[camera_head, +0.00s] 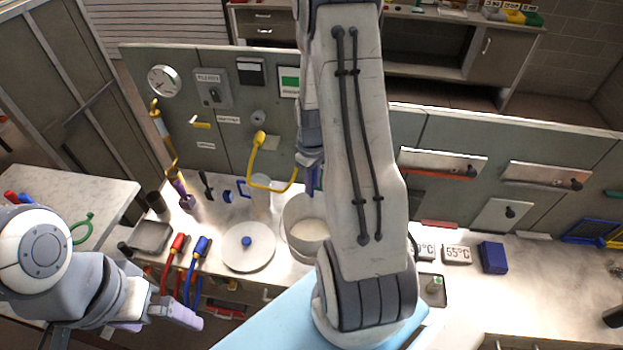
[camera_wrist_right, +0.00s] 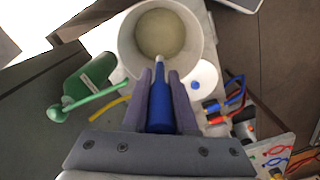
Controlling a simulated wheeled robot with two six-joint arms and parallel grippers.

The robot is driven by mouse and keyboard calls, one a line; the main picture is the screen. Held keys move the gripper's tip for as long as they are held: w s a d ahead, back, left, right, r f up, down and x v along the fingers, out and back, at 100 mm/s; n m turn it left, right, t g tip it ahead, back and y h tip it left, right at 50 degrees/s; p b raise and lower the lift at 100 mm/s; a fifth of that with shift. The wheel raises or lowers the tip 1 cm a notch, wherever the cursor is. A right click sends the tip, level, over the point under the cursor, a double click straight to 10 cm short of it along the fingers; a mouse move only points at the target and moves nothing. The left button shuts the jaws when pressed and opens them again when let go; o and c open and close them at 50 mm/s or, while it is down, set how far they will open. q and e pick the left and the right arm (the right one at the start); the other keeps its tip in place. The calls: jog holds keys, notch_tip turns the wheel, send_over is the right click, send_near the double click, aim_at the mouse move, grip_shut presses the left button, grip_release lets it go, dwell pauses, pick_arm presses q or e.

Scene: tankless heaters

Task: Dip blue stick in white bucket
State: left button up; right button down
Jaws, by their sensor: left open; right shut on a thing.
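The blue stick (camera_wrist_right: 160,103), with a pale tip, is held between the fingers of my right gripper (camera_wrist_right: 160,88). In the right wrist view, its tip overlaps the near inner wall of the white bucket (camera_wrist_right: 126,45). In the head view, the blue stick (camera_head: 313,182) hangs by the back of the white bucket (camera_head: 297,207), partly hidden by my right arm. The bucket has pale beige contents; I cannot tell whether the tip is below the rim. My left gripper (camera_head: 165,318) is open and empty at the lower left, in front of the counter.
A white round lid (camera_head: 248,257) with a blue knob lies left of the bucket. A clear beaker (camera_head: 261,195) and yellow tube (camera_head: 262,184) stand behind. A blue block (camera_head: 493,257) sits right.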

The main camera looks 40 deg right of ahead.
aim_at(312, 203)
notch_tip(312, 203, down, 5)
jog(key=b, duration=0.3)
notch_tip(312, 203, down, 10)
jog(key=b, duration=0.7)
jog(key=shift+b, duration=0.4)
jog(key=shift+r, duration=0.2)
dwell(0.5)
notch_tip(312, 203, up, 14)
jog(key=p, duration=1.1)
jog(key=shift+p, duration=0.35)
jog(key=shift+f, duration=0.1)
